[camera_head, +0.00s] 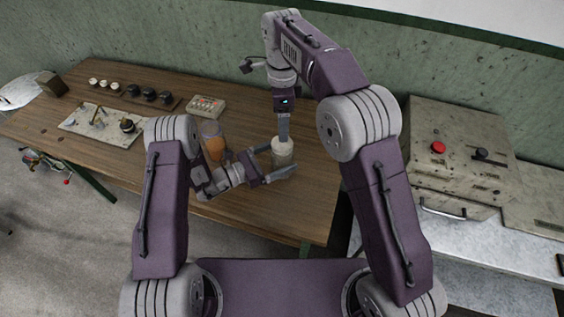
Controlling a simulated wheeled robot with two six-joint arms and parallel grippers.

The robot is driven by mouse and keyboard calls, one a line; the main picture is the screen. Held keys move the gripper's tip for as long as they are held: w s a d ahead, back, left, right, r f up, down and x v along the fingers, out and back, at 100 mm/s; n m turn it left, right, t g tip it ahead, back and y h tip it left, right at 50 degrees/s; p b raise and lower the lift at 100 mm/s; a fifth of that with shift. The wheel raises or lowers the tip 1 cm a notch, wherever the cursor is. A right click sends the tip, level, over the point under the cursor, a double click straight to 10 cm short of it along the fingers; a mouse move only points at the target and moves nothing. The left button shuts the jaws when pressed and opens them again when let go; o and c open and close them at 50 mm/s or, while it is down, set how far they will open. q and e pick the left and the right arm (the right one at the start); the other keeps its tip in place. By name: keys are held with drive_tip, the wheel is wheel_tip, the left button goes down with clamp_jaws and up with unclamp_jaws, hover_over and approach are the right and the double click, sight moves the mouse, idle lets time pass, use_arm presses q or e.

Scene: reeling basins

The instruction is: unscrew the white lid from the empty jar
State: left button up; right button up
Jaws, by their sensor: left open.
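A pale jar (283,158) with a white lid (283,143) stands upright near the right end of the wooden table. It looks empty, though its inside is too small to make out well. My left gripper (281,161) reaches in from the left, open, with one finger on the far side and one on the near side of the jar. Whether the fingers touch it I cannot tell. My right gripper (284,135) points straight down just over the lid. Its fingers are seen edge-on, so their opening and any contact with the lid are unclear.
A jar with orange contents (213,141) stands left of my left gripper. A small tray of coloured pieces (206,106) lies behind it. Further left are a pale board with tools (98,125), dark cups (149,95) and white cups (104,84). The table's front right is clear.

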sight(282, 145)
use_arm(q)
drive_tip(key=shift+w+d, duration=0.2)
drive_tip(key=shift+d, duration=0.05)
use_arm(e)
drive_tip(key=shift+w, duration=0.15)
use_arm(q)
drive_tip(key=c, duration=0.7)
clamp_jaws()
use_arm(e)
drive_tip(key=m, duration=0.3)
drive_tip(key=shift+m, duration=0.3)
drive_tip(key=m, duration=0.5)
drive_tip(key=shift+m, duration=0.3)
wheel_tip(282, 145, down, 8)
drive_tip(key=shift+f, duration=0.1)
